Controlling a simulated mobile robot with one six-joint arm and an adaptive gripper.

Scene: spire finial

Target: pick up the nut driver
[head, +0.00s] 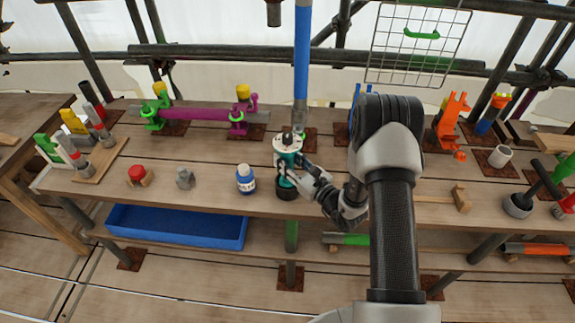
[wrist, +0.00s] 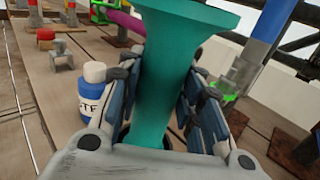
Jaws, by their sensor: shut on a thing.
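My gripper (head: 294,174) is shut around a teal flared body (head: 290,162), with a finger on each side of it. The body stands upright over the front part of the workbench, with a pale disc and dark knob at its top and a black ring at its foot. In the wrist view the teal body (wrist: 172,75) fills the middle between the fingers (wrist: 165,100) and widens at the top. I take it for the nut driver, but its working end does not show. I cannot tell whether its foot touches the bench.
A white and blue bottle (head: 245,180) stands close on the left. A grey part (head: 185,178) and a red-topped part (head: 138,176) are farther left. A blue pole (head: 302,50) rises just behind. A blue tray (head: 178,228) sits lower. Bench space right of my gripper holds a wooden mallet (head: 461,198).

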